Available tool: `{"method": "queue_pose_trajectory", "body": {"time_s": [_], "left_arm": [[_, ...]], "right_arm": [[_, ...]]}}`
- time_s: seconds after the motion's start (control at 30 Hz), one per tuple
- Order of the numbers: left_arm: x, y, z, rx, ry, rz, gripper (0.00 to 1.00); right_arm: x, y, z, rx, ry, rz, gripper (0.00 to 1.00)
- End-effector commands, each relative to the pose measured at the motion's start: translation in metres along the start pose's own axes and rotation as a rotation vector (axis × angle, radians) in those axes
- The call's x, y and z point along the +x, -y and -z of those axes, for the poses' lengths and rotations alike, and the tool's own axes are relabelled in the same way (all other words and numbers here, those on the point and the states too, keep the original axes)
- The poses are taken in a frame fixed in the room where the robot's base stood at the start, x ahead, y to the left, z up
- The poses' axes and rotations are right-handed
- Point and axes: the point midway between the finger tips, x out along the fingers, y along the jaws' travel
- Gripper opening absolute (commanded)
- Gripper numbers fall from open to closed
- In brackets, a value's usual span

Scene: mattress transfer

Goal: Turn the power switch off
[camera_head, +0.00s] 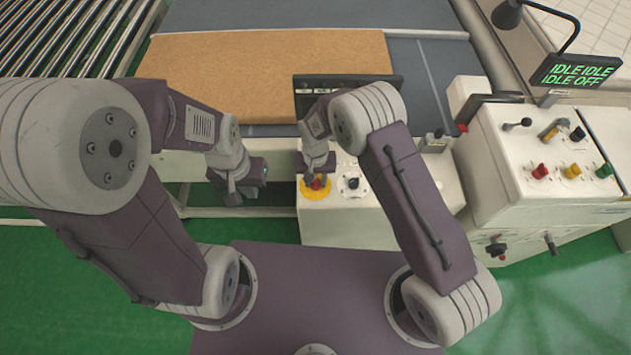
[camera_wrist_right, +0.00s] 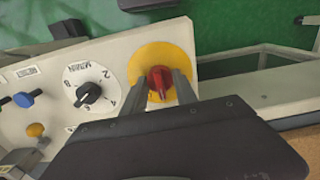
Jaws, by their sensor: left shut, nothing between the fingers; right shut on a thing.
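The power switch (camera_wrist_right: 160,80) is a red rotary knob on a round yellow plate (camera_wrist_right: 185,47), on the white control panel. In the head view the red knob (camera_head: 317,183) shows in part beneath my right gripper. My right gripper (camera_wrist_right: 163,88) is shut on the red knob, one finger on each side of it. In the head view my right gripper (camera_head: 318,178) points down at the yellow plate. My left gripper (camera_head: 236,195) is shut and empty, apart from the panel, to its left. The exact angle of the knob is hard to tell.
A black selector dial (camera_wrist_right: 90,95) on a white numbered plate sits beside the switch, with a blue knob (camera_wrist_right: 27,98) and an orange knob (camera_wrist_right: 36,130) beyond. A black screen (camera_head: 300,95) stands behind my right gripper. A larger console (camera_head: 500,150) stands at right under a display (camera_head: 575,70) reading IDLE and OFF.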

Motion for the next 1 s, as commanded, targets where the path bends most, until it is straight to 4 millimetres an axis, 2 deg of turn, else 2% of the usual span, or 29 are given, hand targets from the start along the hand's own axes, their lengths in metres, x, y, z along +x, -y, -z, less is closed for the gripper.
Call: {"method": "queue_pose_trajectory", "body": {"time_s": [0.6, 1.0], "left_arm": [[0.021, 0.0, -0.002, 0.0, 0.0, 0.0, 0.0], [0.026, 0.001, -0.003, 0.0, 0.0, 0.0, 0.0]], "right_arm": [[0.0, 0.001, 0.001, -0.549, -0.002, 0.0, 0.0], [-0.001, 0.001, 0.001, -0.744, -0.004, 0.0, 0.0]]}}
